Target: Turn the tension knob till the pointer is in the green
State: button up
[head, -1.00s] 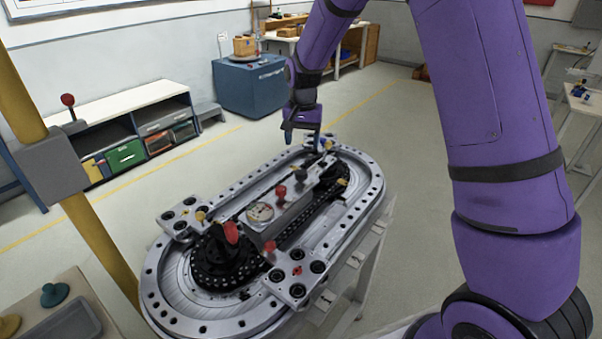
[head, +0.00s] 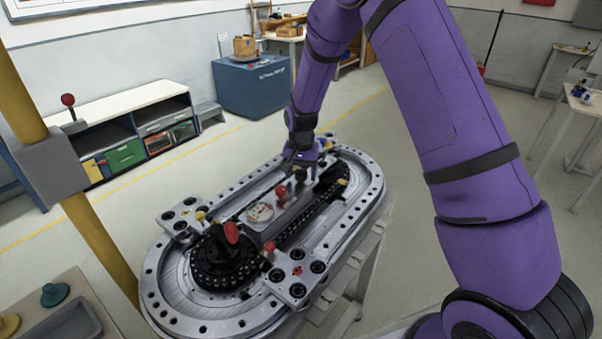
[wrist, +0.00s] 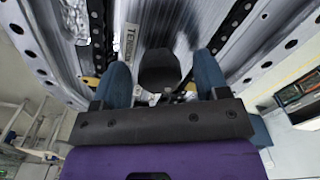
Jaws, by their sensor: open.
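The tension knob is a dark, rounded knob (wrist: 158,70) in the middle of the wrist view, beside a label partly reading "TENSION" (wrist: 130,40). My gripper (wrist: 161,76) is open, with one blue finger on each side of the knob and visible gaps between. In the head view, my gripper (head: 303,163) is low over the far half of the ring track (head: 372,205), and the knob (head: 301,175) is partly hidden by it. The round dial (head: 260,212) shows on the central block, but its pointer is too small to read.
A red-topped lever (head: 281,191) stands between dial and knob. A larger red knob (head: 231,232) and a small red one (head: 269,247) stand nearer. A yellow post (head: 100,240) rises at left. Clear floor lies behind the track.

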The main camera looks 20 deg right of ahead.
jog(key=shift+f, duration=0.1)
jog(key=c, duration=0.9)
jog(key=shift+c, duration=0.2)
jog(key=shift+n, duration=0.4)
jog(key=n, duration=0.2)
jog(key=shift+n, duration=0.4)
jog(key=n, duration=0.3)
jog(key=shift+n, duration=0.3)
jog(key=n, duration=0.6)
jog(key=shift+a+n, duration=0.1)
jog(key=shift+n, duration=0.3)
